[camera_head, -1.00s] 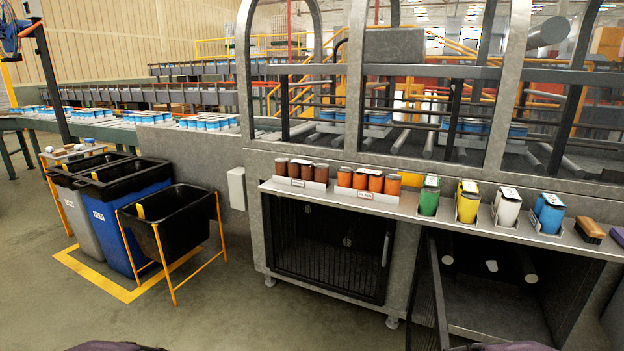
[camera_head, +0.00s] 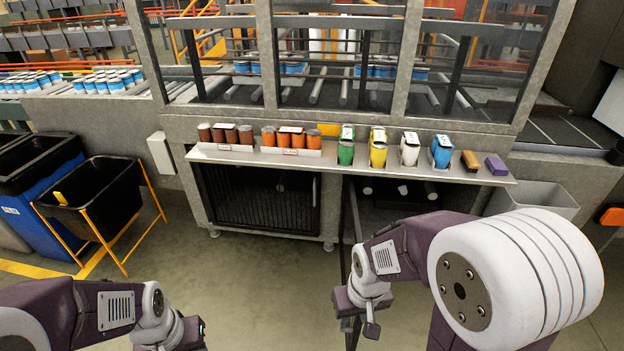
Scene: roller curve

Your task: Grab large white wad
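A small white lump (camera_head: 403,190), which looks like the white wad, shows inside the open dark compartment under the shelf. It is partly shaded and too small to judge its size. My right gripper (camera_head: 358,326) hangs in front of the compartment, low and nearer to me, apart from the lump. Its fingers are small and dark, and their gap is unclear. My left gripper (camera_head: 188,341) is at the bottom edge, well left of the compartment. Its fingertips are not clear.
The metal shelf (camera_head: 333,160) above the compartment carries several coloured cans and two brushes. An open door (camera_head: 354,218) stands out at the compartment's left side. A shut mesh cabinet (camera_head: 258,195) is left of it. A black bin (camera_head: 95,205) stands at left, a grey bin (camera_head: 545,196) at right.

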